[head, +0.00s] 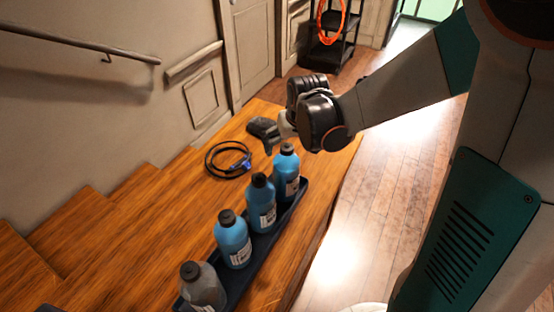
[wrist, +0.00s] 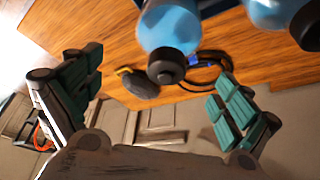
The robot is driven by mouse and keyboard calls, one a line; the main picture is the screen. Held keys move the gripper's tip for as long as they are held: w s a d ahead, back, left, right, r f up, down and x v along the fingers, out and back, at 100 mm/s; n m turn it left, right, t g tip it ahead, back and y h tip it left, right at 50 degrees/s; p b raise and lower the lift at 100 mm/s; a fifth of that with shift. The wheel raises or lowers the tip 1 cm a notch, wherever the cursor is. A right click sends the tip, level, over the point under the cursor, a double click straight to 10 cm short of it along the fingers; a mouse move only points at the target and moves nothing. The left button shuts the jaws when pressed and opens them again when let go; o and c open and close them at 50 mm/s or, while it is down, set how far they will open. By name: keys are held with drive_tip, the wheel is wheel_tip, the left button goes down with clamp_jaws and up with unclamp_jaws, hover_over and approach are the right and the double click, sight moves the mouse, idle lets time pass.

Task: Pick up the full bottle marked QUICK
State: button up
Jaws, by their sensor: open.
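Several bottles with black caps stand upright in a row in a dark tray (head: 238,284). The far blue bottle (head: 286,175), the second blue bottle (head: 261,208) and the third blue bottle (head: 233,244) look filled with blue. The nearest bottle (head: 201,287) is grey. White labels show, but I cannot read QUICK on any. My gripper (head: 283,130) is just above and behind the far bottle's cap. In the wrist view my gripper (wrist: 160,70) is open and empty, with a blue bottle (wrist: 170,28) and its cap showing between the spread fingers.
A coiled black cable (head: 228,160) with a blue part lies on the wooden surface (head: 165,215) left of the row. A dark object (head: 263,129) lies beyond it, near my gripper. A black shelf (head: 328,50) with an orange coil stands at the back.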

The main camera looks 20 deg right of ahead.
sight(286, 172)
drive_tip(key=shift+s+a+b+x, duration=0.15)
drive_tip(key=shift+b+x, duration=0.4)
drive_tip(key=shift+x, duration=1)
drive_tip(key=shift+s+a+b+x, duration=0.1)
drive_tip(key=shift+b+x, duration=0.45)
drive_tip(key=shift+x, duration=0.95)
drive_tip(key=c, duration=2.2)
